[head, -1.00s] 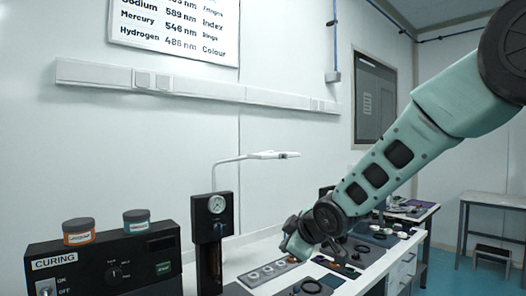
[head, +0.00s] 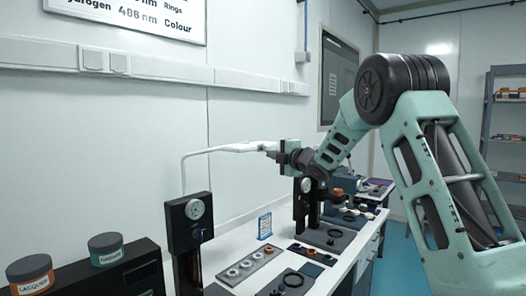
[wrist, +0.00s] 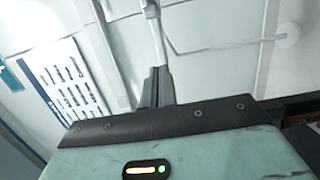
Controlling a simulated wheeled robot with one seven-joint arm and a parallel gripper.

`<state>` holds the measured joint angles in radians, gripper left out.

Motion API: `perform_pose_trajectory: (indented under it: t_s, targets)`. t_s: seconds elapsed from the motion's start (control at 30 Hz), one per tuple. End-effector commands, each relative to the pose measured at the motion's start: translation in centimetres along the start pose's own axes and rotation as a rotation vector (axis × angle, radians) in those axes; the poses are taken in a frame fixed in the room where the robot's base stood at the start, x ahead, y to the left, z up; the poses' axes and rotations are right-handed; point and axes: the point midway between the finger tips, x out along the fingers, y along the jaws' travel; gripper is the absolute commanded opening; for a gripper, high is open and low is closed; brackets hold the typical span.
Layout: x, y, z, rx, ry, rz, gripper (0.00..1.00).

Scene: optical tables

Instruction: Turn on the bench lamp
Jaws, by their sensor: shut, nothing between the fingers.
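The bench lamp (head: 184,178) has a thin white bent stem and a flat white head (head: 236,148) reaching right over the bench in the head view. I cannot tell whether it is lit. My gripper (head: 273,151) is level with the right end of the lamp head, close to it or touching; which one I cannot tell. In the wrist view the dark fingers (wrist: 156,86) are together and empty. A pale narrow strip shows just beyond them, perhaps the lamp. The lamp's switch is not clearly visible.
A black post with a round gauge (head: 194,209) stands in front of the lamp stem. A small blue-and-white sign (head: 264,226), a grey strip with rings (head: 250,265) and other fixtures are on the white bench. Two lidded jars (head: 107,249) stand at the left.

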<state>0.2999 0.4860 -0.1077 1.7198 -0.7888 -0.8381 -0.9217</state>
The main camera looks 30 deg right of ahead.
Motion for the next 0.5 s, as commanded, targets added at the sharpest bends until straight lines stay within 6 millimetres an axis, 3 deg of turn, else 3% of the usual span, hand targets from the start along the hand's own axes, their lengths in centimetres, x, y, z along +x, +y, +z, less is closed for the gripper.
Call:
perform_pose_trajectory:
  t_s: [0.23,0.5]
  targets:
    - [2.0,0.3,-0.1,0.004,0.001,-0.001,0.00]
    - [7.1,0.5,-0.1,0.003,0.002,-0.002,0.00]
